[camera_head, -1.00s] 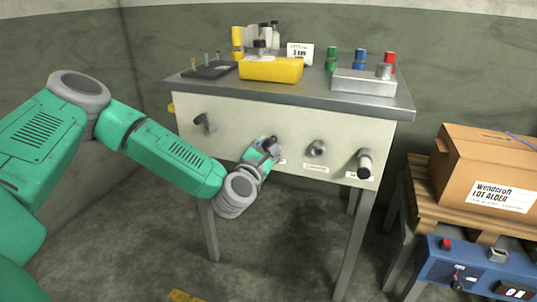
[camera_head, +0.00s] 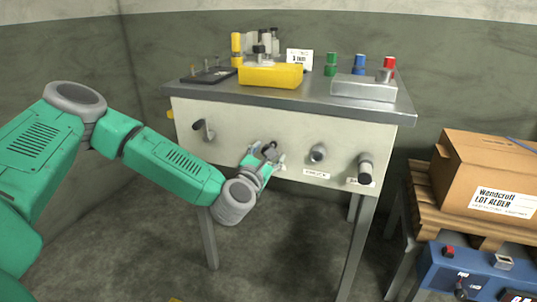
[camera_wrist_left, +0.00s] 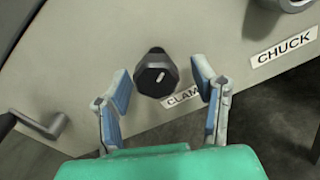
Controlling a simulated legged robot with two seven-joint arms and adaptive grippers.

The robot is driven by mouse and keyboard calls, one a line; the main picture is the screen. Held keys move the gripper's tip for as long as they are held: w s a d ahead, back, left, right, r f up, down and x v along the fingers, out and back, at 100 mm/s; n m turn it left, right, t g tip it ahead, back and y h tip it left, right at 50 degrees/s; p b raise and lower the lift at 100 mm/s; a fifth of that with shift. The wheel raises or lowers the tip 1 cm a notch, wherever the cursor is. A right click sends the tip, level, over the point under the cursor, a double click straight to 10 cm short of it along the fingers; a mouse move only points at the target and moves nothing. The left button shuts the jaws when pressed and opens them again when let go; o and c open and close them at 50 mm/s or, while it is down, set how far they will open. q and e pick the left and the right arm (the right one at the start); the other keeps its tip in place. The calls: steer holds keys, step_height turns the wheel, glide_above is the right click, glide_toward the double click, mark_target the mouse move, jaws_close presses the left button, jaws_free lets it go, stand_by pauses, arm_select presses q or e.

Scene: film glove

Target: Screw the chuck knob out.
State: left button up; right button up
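The chuck knob (camera_head: 318,153) is a round grey knob on the cream front panel, above its label. Its edge also shows at the upper right of the left wrist view (camera_wrist_left: 290,4), above the CHUCK label (camera_wrist_left: 283,48). My left gripper (camera_head: 264,160) is in front of the neighbouring knob, the dark faceted clamp knob (camera_wrist_left: 156,75). In the left wrist view, the blue-padded fingers (camera_wrist_left: 162,90) are apart, one on each side of that knob, with visible gaps. The CLAMP label (camera_wrist_left: 181,97) is partly hidden by the right finger. My right gripper is not in view.
A crank handle (camera_head: 203,130) sticks out at the panel's left and a dark-ended handle (camera_head: 365,170) at its right. The grey bench top (camera_head: 215,93) holds a yellow block (camera_head: 270,75) and other items. A cardboard box (camera_head: 485,175) stands on the right.

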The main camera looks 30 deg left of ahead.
arm_select(q)
steer(key=shift+s+r, duration=0.15)
steer(key=v, duration=1.1)
steer(key=shift+s+f, duration=0.2)
steer(key=shift+s, duration=0.15)
steer(key=shift+d, duration=0.2)
